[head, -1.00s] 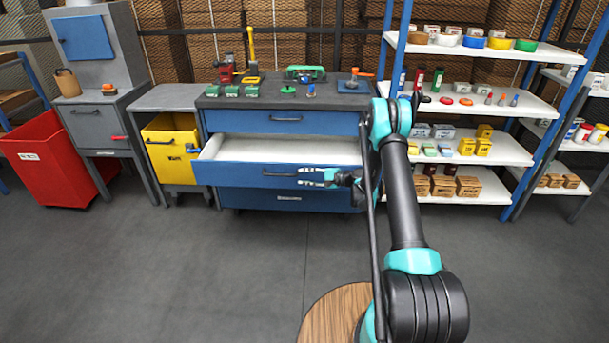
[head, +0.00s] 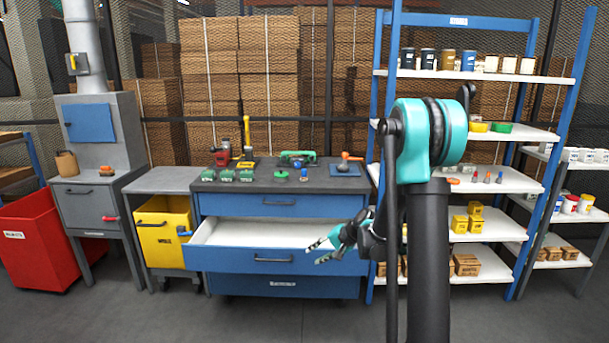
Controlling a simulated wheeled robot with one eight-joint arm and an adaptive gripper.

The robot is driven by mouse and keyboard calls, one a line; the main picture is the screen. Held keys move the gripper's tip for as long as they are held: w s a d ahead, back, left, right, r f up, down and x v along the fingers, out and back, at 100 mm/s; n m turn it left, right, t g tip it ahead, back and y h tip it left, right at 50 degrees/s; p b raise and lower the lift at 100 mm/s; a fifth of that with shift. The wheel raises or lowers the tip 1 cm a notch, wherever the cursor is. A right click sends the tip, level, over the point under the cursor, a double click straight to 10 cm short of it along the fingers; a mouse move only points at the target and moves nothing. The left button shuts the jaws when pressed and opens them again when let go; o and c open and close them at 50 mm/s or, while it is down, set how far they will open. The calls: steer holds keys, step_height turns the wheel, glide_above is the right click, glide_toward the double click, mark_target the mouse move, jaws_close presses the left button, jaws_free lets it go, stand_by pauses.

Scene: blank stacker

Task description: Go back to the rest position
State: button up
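My gripper (head: 322,250) shows in the head view in front of the right part of the open drawer (head: 219,257). Its two fingers point left and are spread apart, with nothing seen between them. My arm rises upright at the right of the picture, with its teal elbow joint in front of the shelves. The blue drawer cabinet (head: 281,283) has its middle drawer pulled out. The drawer's visible inside is white and looks empty. Whether the fingers touch the drawer cannot be told.
Several small tools and green boxes stand on the cabinet's dark worktop (head: 263,184). A shelf rack (head: 510,187) with jars and boxes stands right, partly behind my arm. A yellow bin (head: 165,230) and a red cart (head: 40,243) stand left. Open floor shows at the front left.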

steer(key=s+d+n+h, duration=0.2)
steer(key=s+d, duration=0.3)
steer(key=s, duration=0.5)
steer(key=s+d+n+h, duration=0.1)
steer(key=s+d+h, duration=0.2)
steer(key=s, duration=0.7)
steer(key=s+d+n+h, duration=0.2)
steer(key=s+d, duration=0.4)
steer(key=s, duration=0.4)
steer(key=shift+s+d+r+n+h, duration=0.2)
steer(key=shift+d+r+n+h, duration=0.1)
steer(key=shift+h, duration=0.1)
